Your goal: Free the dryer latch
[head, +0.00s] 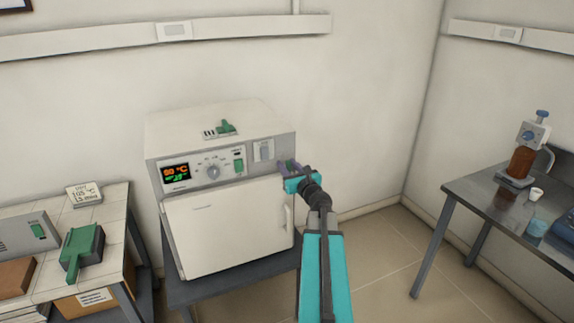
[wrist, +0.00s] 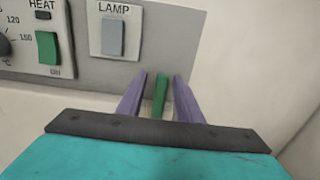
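The dryer (head: 228,226) is a white box oven with a grey control panel and a closed door; it stands on a dark grey stand. The dryer latch (wrist: 160,94) is a slim green upright piece below and to the right of the LAMP switch. My gripper (wrist: 160,80) has its two purple fingers apart, one on each side of the latch, with a visible gap on both sides. In the head view my gripper (head: 289,167) is at the panel's right end and hides the latch. The lower end of the latch is hidden behind my gripper body.
A green HEAT switch (wrist: 47,48) and a grey LAMP switch (wrist: 114,38) are left of the fingers. The door handle (head: 287,218) is below my gripper. A tiled bench (head: 115,215) is at left, a metal table (head: 475,190) at right. Floor between is clear.

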